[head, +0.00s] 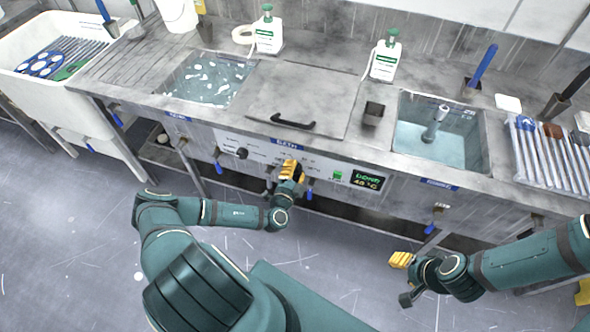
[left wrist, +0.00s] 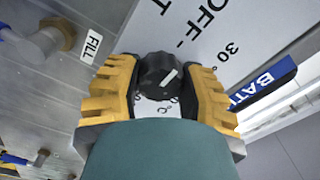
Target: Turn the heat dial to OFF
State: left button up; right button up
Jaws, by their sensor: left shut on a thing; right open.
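The black heat dial (left wrist: 160,75) sits between the yellow fingers of my left gripper (left wrist: 160,92), which is shut on it. A white pointer line on the dial slants toward the upper right of the left wrist view. The printed word OFF (left wrist: 208,12) is above and right of the dial, and a 30° mark (left wrist: 232,50) is to its right. In the head view my left gripper (head: 291,170) is at the front panel and hides the dial. My right gripper (head: 401,260) is open and empty, apart from the bench front.
Another black knob (head: 241,153) is on the panel to the left. A green-lit display (head: 369,181) is to the right, reading about 48 °C. Blue-handled taps (head: 219,166) stick out along the bench front. A closed lid (head: 300,100) lies between two basins.

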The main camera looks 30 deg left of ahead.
pick_arm(q)
jog(key=shift+d, duration=0.15)
jog(key=o, duration=1.2)
jog(key=shift+w, duration=0.1)
jog(key=v, duration=1.2)
